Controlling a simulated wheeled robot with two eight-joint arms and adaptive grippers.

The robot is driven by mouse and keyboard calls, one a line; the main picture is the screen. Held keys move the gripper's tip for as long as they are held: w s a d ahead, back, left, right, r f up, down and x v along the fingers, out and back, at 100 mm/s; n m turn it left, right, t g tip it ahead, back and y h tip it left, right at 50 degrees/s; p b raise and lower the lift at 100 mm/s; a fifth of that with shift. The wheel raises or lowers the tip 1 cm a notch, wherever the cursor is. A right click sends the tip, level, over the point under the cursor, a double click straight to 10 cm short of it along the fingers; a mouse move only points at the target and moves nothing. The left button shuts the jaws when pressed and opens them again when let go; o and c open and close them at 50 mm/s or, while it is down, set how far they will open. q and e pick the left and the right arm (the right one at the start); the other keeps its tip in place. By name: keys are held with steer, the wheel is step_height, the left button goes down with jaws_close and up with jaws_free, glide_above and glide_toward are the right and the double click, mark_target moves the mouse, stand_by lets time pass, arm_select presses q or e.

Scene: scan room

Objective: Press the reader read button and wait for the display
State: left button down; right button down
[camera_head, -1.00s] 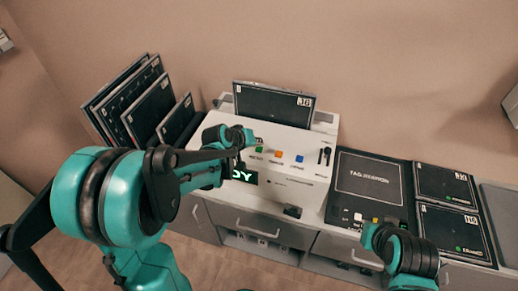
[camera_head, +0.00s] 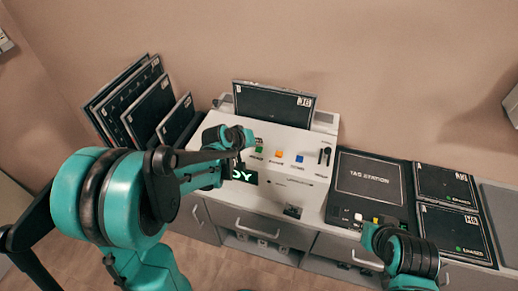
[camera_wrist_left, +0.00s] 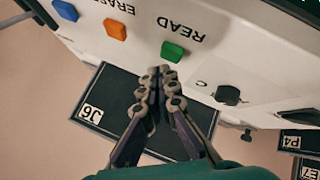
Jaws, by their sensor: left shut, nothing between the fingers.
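The white reader (camera_head: 315,190) stands on the counter, with green, orange and blue buttons on its sloped top. The green read button (camera_head: 259,149) also shows in the left wrist view (camera_wrist_left: 172,51), with READ printed beside it. My left gripper (camera_wrist_left: 166,78) is shut and empty, its fingertips beside the green button. I cannot tell whether they touch it. In the head view the left gripper (camera_head: 239,165) hangs over the reader's left part and hides part of the display (camera_head: 245,175). The letters DY show lit green there. Of my right arm only links show at lower right.
A dark framed panel (camera_head: 272,104) stands behind the reader. Several panels (camera_head: 150,110) lean in a rack at left. The tag station (camera_head: 370,180) lies to the right, with more dark panels (camera_head: 447,185) beyond it. A black knob (camera_wrist_left: 229,95) sits near the read button.

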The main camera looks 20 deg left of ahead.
mark_target(258, 150)
arm_select(q)
steer(key=shift+f, duration=0.35)
steer(key=shift+f+b, duration=0.5)
steer(key=shift+b, duration=0.2)
stand_by(0.4)
steer(key=shift+r, duration=0.1)
steer(key=shift+r+p, duration=0.75)
steer(key=shift+r, duration=0.15)
step_height(258, 150, up, 5)
steer(key=p, duration=0.4)
stand_by(0.3)
stand_by(0.5)
